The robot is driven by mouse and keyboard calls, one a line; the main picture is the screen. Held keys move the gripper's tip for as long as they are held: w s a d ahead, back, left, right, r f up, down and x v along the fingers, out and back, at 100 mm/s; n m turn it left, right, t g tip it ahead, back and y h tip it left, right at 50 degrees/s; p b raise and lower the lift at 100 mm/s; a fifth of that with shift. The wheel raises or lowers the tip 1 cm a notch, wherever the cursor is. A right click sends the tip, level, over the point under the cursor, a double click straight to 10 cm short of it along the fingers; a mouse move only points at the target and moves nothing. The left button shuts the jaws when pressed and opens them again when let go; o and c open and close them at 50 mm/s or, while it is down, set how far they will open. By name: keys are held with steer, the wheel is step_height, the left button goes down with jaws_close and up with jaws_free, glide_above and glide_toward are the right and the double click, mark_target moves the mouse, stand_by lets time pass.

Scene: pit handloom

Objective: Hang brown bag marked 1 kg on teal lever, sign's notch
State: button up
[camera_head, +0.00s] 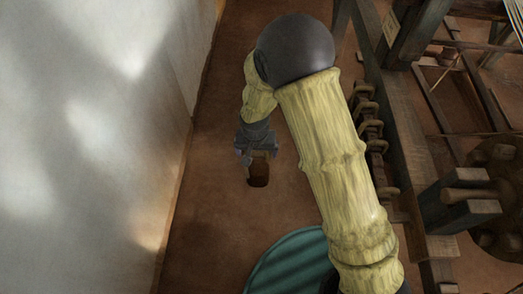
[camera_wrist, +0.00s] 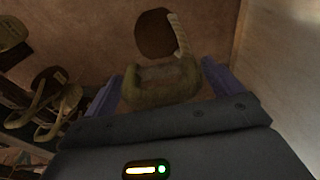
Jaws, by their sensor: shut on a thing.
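My gripper (camera_head: 257,148) is shut on a brown bag (camera_head: 258,174) and holds it in the air over the brown floor. In the wrist view my gripper's two bluish fingers (camera_wrist: 162,88) stand on either side of the bag's thick olive-brown loop. The bag's dark round body (camera_wrist: 153,34) shows beyond the loop, with a pale strip on its right side. I cannot read any weight mark on it. I cannot make out the teal lever or the sign with its notch in either view.
Several similar brown bags with loops (camera_wrist: 45,95) sit at the left of the wrist view. The dark wooden loom frame (camera_head: 395,130) stands to the right, with a row of brown pieces along it. A pale wall (camera_head: 85,130) is on the left. Floor between is clear.

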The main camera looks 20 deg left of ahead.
steer(key=shift+s+a+r+p, duration=0.15)
steer(key=shift+s+a, duration=0.05)
steer(key=shift+a, duration=0.85)
steer(key=shift+s+a+r+p, duration=0.15)
steer(key=shift+s+a, duration=0.05)
steer(key=shift+a, duration=0.8)
steer(key=shift+s+a, duration=0.1)
steer(key=shift+a, duration=0.1)
steer(key=shift+a, duration=0.1)
steer(key=shift+n, duration=0.3)
steer(key=w+d+f+b, duration=0.1)
steer(key=d, duration=0.1)
steer(key=w+d+f+b, duration=0.1)
steer(key=d+b, duration=0.1)
steer(key=w+d+f+b, duration=0.1)
steer(key=d+b, duration=0.1)
steer(key=shift+d+f, duration=0.1)
steer(key=shift+f, duration=0.25)
steer(key=shift+w+d, duration=0.1)
steer(key=shift+d, duration=0.1)
steer(key=shift+a, duration=0.1)
